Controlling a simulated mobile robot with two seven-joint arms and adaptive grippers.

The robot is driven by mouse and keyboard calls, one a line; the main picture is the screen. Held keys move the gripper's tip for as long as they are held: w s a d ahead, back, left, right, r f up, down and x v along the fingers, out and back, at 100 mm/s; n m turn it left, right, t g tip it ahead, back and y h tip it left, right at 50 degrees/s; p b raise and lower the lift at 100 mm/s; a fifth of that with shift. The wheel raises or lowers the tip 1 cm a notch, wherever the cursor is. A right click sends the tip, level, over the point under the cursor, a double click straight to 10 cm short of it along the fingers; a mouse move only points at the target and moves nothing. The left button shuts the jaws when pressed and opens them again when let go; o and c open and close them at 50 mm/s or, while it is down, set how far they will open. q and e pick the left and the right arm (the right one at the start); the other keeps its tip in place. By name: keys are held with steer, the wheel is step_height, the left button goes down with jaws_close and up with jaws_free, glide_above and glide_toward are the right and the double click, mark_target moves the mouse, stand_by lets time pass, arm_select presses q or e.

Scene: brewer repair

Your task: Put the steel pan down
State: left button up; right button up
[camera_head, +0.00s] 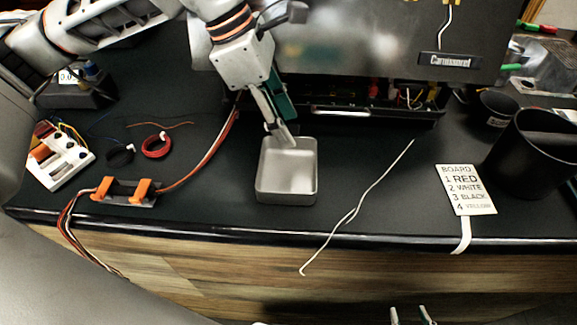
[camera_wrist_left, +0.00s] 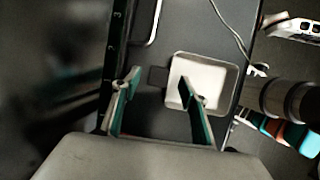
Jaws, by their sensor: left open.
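The steel pan (camera_head: 287,198) is a shallow square tray resting on the black bench top near the front edge, and it looks level and empty. My left gripper (camera_head: 282,138) is at the pan's back rim. The pan also shows in the left wrist view (camera_wrist_left: 232,95), with a dark tab (camera_wrist_left: 158,77) on its left side. There my left gripper (camera_wrist_left: 160,76) is open, with one finger over the pan and the other outside it; the tab lies between them. Whether the fingers touch the pan is unclear. My right gripper (camera_head: 411,316) shows only its spread fingertips at the bottom edge.
The brewer (camera_head: 370,120) stands open behind the pan. A white wire (camera_head: 355,208) lies right of the pan and hangs over the edge. An orange-clipped holder (camera_head: 125,192) is to the left.

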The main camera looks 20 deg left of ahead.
mark_target(291, 131)
arm_select(q)
steer(key=x, duration=0.3)
steer(key=shift+r, duration=0.1)
arm_select(e)
steer(key=shift+f, duration=0.1)
arm_select(q)
jaws_close()
arm_select(e)
steer(key=shift+d+f, duration=0.1)
steer(key=shift+s, duration=0.1)
arm_select(q)
steer(key=shift+r, duration=0.2)
step_height(291, 131, up, 20)
steer(key=p, duration=0.2)
steer(key=shift+f+p, duration=0.2)
steer(key=shift+p, duration=0.1)
arm_select(e)
steer(key=shift+s+a+r, duration=0.15)
steer(key=shift+a+r, duration=0.05)
steer(key=shift+r, duration=0.25)
steer(key=shift+s+a+r, duration=0.15)
steer(key=shift+r, duration=0.25)
